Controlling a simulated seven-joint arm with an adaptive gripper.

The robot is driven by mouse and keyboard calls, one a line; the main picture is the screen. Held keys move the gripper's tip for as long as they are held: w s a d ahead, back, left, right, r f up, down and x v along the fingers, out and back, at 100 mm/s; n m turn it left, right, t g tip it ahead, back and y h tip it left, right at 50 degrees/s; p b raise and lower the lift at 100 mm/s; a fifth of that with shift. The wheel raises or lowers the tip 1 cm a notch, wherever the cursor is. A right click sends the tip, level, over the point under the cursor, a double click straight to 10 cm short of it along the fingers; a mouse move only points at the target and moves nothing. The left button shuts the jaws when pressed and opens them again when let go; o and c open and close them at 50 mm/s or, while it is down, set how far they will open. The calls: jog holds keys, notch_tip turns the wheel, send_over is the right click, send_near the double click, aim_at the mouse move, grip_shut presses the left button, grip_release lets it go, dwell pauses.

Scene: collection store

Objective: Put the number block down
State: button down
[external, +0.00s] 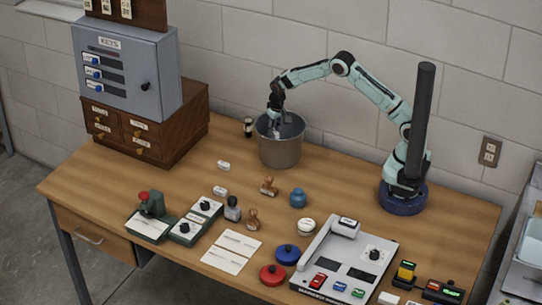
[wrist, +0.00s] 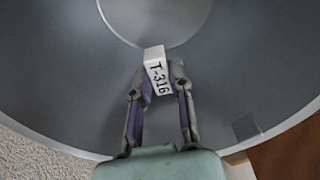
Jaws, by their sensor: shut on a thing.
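My gripper (external: 277,116) is at the mouth of the grey metal bucket (external: 279,154) near the back of the table. In the wrist view my gripper (wrist: 158,78) is shut on a white number block (wrist: 157,73) marked T-316. The block sits between the fingertips, with the bucket's grey inside wall (wrist: 80,85) and round floor (wrist: 155,15) behind it. I cannot tell how far the block is above the floor. The block is not clear in the external view.
A wooden drawer chest (external: 148,133) with a key cabinet (external: 128,72) stands left of the bucket. A small dark jar (external: 248,127) is beside the bucket. Small white blocks (external: 223,165), stamps (external: 268,187) and a blue pot (external: 298,197) lie in front. A grey console (external: 345,262) is front right.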

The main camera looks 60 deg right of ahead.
aim_at(277, 133)
jog(key=shift+f, duration=0.6)
jog(key=c, duration=1)
grip_release()
jog(key=s+a+r+n, duration=0.1)
jog(key=s+r, duration=0.3)
jog(key=r, duration=0.5)
jog(key=s+r, duration=0.4)
jog(key=r, duration=0.5)
jog(key=s+a+n, duration=0.1)
jog(key=s, duration=0.8)
jog(key=s+a+n+g+y, duration=0.1)
jog(key=s+n, duration=0.1)
jog(key=s, duration=0.8)
jog(key=s+a+r+n, duration=0.1)
jog(key=s, duration=0.9)
jog(key=shift+r+n, duration=0.1)
jog(key=shift+n, duration=0.2)
